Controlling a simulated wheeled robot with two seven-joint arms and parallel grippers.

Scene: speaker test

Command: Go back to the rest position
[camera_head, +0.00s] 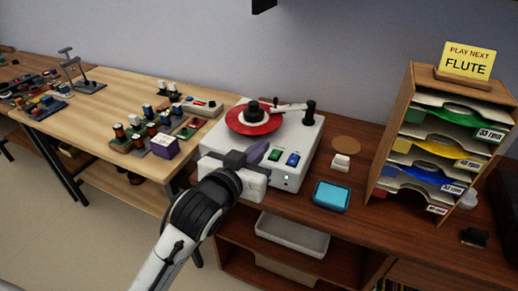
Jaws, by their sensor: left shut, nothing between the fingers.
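My left gripper (262,152) reaches in from the lower left, and its shut fingers are over the front of a white record player. Nothing shows between the fingers. The record player (305,150) carries a red disc (246,122) with a black knob at its centre. A green button (274,155) and a blue button (292,159) sit on its front right, just right of the gripper. The gripper hides the player's front left corner. I cannot tell whether the fingertips touch the player. My right gripper is not in view.
A wooden rack (397,107) of coloured record sleeves stands right, topped by a yellow "PLAY NEXT FLUTE" sign (467,61). A blue dish (331,195) lies on the dark table. A lighter bench (100,105) at left holds small parts. An open shelf with a pale tray (292,233) is below.

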